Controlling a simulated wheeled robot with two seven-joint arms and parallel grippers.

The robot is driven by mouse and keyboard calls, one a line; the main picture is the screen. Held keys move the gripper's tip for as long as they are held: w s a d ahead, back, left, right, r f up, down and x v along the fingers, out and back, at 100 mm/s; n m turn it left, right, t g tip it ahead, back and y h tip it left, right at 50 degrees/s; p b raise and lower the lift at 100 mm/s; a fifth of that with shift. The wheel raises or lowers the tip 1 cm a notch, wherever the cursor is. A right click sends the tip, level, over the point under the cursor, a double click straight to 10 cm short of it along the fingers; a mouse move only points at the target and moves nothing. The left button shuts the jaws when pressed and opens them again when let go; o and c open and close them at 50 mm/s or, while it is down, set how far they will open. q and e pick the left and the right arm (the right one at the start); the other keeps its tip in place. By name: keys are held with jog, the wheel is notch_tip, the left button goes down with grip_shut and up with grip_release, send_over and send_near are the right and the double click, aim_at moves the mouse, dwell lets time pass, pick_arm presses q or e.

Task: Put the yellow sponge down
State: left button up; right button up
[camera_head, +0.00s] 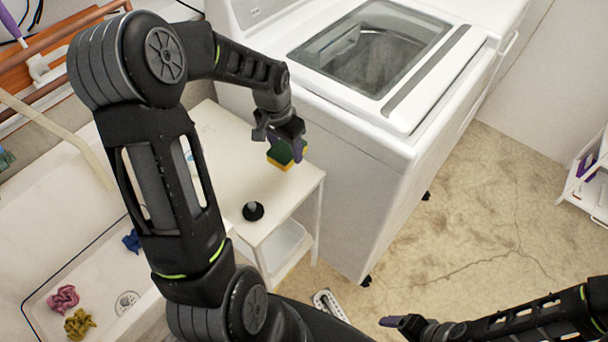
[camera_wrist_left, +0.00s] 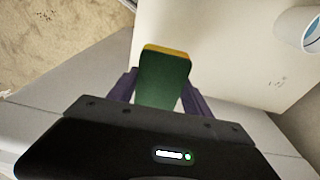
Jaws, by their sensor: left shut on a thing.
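The yellow sponge (camera_head: 281,158) has a green side and is held in my left gripper (camera_head: 289,148), over the right part of a small white table (camera_head: 225,140). In the left wrist view the sponge (camera_wrist_left: 163,78) stands between the two purple fingers of my left gripper (camera_wrist_left: 163,90), its green face toward the camera and a yellow edge at the far end. I cannot tell whether the sponge touches the table top. My right gripper (camera_head: 404,322) is at the bottom of the head view, away from the table, and its jaw opening is not clear.
A black object with a round base (camera_head: 253,211) stands near the table's front. A white cup-like thing (camera_wrist_left: 298,30) shows in the left wrist view. A white washing machine (camera_head: 345,130) stands right of the table. A sink (camera_head: 60,250) with crumpled cloths is at left.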

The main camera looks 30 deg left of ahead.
pick_arm(q)
jog(key=shift+w+a, duration=0.1)
jog(key=shift+a, duration=0.1)
send_over(288, 177)
jog(key=shift+s+f+p, duration=0.2)
jog(key=shift+f+p, duration=0.2)
jog(key=shift+f, duration=2.7)
jog(key=shift+f+p, duration=0.3)
jog(key=shift+f, duration=1.55)
jog(key=shift+f, duration=0.25)
jog(key=o, duration=1.2)
jog(key=shift+r, duration=0.1)
jog(key=shift+r, duration=0.15)
